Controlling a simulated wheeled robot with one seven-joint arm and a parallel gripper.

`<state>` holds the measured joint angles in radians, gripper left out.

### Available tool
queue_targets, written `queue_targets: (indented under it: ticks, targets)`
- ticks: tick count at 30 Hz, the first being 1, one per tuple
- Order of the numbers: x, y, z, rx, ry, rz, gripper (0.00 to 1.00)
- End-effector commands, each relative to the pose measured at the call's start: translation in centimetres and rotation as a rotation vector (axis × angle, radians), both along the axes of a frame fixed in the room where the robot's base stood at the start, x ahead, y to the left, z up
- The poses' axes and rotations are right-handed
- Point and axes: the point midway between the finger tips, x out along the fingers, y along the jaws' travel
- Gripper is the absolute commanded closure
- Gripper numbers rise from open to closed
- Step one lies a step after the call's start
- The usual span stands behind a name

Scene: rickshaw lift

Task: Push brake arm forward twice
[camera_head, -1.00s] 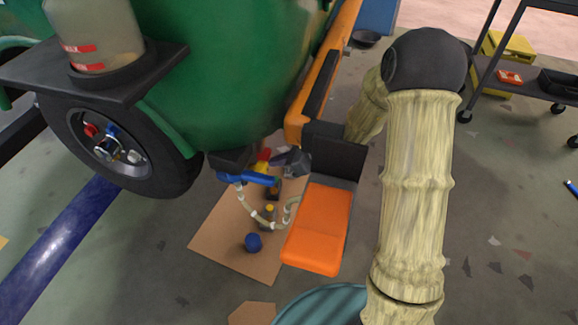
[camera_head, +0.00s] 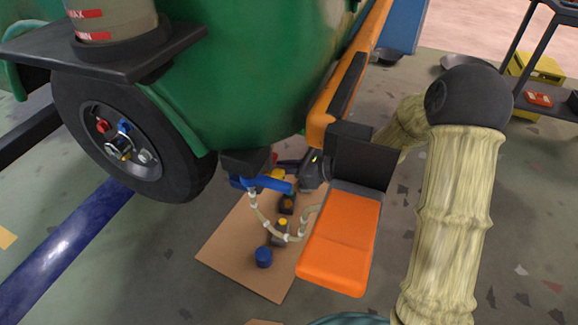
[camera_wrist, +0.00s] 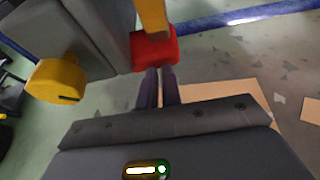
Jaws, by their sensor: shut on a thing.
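The brake arm is low under the green rickshaw body (camera_head: 255,95). In the wrist view it appears as a yellow bar (camera_wrist: 152,18) with a red end block (camera_wrist: 154,52). In the head view its yellow part (camera_head: 272,179) shows beside a blue bar (camera_head: 262,186), and the red end is mostly hidden. My gripper (camera_wrist: 159,74) has its two dark purple fingers close together at the lower edge of the red block. The jaws are shut on it, though the exact contact at the tips is hard to see. The gripper (camera_head: 290,165) is small and partly hidden in the head view.
A wheel (camera_head: 125,140) stands left of the brake arm. A yellow round knob (camera_wrist: 57,80) sits left of the red block. A cardboard sheet (camera_head: 232,252) with a blue cap (camera_head: 263,257) lies below. An orange-topped pad (camera_head: 342,240) is close on the right.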

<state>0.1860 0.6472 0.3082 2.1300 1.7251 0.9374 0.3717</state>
Motion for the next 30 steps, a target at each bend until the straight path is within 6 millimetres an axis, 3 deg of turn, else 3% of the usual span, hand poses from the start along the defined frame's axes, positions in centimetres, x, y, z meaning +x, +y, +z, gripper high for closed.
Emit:
queue_targets:
  ticks: [1,4,10,12,22,30]
  targets:
    - [0.0,0.7,0.6,0.017,-0.011,0.012,1.0]
    - [-0.2,-0.2,0.3,0.016,-0.009,0.01,1.0]
    - [-0.9,-3.6,-0.9,0.006,0.0,0.003,1.0]
    - [-1.2,-4.8,0.6,0.004,-0.003,0.003,1.0]
    - [-2.9,-10.4,3.4,0.001,0.0,0.0,1.0]
    - [-3.4,-12.0,3.8,0.001,0.001,0.001,1.0]
